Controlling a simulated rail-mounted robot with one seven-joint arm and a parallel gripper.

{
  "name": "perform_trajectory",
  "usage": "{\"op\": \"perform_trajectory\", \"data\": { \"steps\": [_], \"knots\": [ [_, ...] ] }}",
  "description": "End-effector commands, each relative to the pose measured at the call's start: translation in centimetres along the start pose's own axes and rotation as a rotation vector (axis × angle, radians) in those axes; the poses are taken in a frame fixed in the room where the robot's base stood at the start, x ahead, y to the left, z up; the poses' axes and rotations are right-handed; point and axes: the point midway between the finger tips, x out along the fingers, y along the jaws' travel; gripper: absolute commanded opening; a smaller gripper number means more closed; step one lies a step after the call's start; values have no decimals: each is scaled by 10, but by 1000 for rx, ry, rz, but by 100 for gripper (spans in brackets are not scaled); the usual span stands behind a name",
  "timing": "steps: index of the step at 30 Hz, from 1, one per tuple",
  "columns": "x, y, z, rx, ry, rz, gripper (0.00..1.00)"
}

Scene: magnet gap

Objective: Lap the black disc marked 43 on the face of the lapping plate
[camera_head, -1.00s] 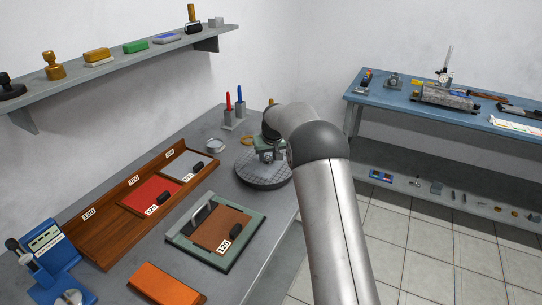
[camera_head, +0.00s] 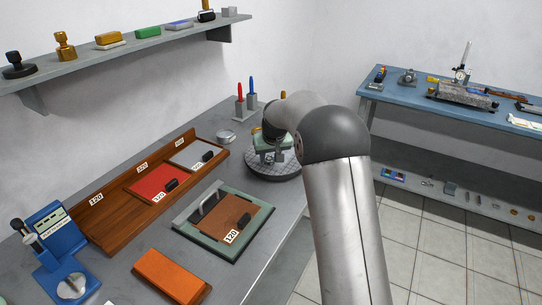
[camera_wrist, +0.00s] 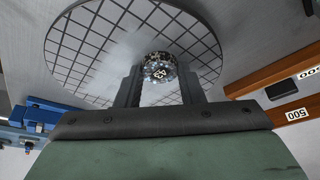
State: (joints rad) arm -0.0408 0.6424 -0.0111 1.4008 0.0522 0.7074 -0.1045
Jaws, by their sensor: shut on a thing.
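The lapping plate (camera_head: 262,172) is a round grey plate with a grid of grooves, at the far end of the grey bench. It also shows large in the wrist view (camera_wrist: 85,50). The disc marked 43 (camera_wrist: 159,68) is small and dark with a speckled, shiny look and a white number label. My gripper (camera_wrist: 158,80) is shut on the disc, one finger on each side, over the gridded face. I cannot tell whether the disc touches the face. In the head view my gripper (camera_head: 272,150) is over the plate, and my arm hides part of it; the disc does not show there.
A green frame with a brown panel marked 120 (camera_head: 215,223) lies nearer on the bench. A wooden rack (camera_head: 105,232) holds red and grey panels at left. Red and blue pens (camera_head: 246,97) stand behind the plate. A blue device (camera_head: 60,258) and an orange block (camera_head: 172,276) are in front.

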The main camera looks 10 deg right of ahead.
Motion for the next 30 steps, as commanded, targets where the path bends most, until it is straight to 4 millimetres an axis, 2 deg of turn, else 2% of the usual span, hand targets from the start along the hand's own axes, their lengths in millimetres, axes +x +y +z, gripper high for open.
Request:
{"op": "perform_trajectory", "data": {
  "steps": [5, 30],
  "knots": [
    [1, 4, -3, 1, -1, 0, 11],
    [20, 57, -53, 1, -2, 0, 11]
  ]
}}
